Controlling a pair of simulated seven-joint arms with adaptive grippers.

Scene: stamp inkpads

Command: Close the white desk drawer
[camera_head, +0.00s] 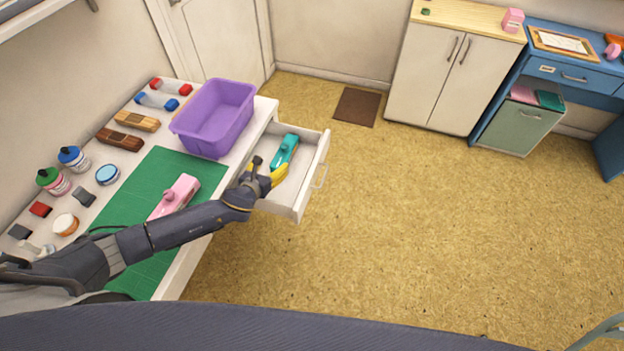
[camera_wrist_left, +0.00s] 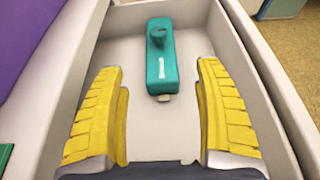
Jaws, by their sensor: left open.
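The white desk drawer (camera_head: 298,207) stands pulled out from the right side of the white desk in the head view. Its front panel carries a handle (camera_head: 319,177) facing the floor area. A teal stamp (camera_head: 286,150) lies inside the drawer; it also shows in the left wrist view (camera_wrist_left: 161,70). My left gripper (camera_head: 277,172) is over the drawer, its yellow fingers spread apart. In the left wrist view the open fingers (camera_wrist_left: 160,110) are on either side of the space just before the stamp, with nothing between them. My right gripper is not visible.
A purple bin (camera_head: 214,118) stands on the desk beside the drawer. A green mat (camera_head: 133,225) with a pink stamp (camera_head: 176,195) lies below my left arm. Bottles, pads and brushes line the desk's left side. The floor right of the drawer is clear.

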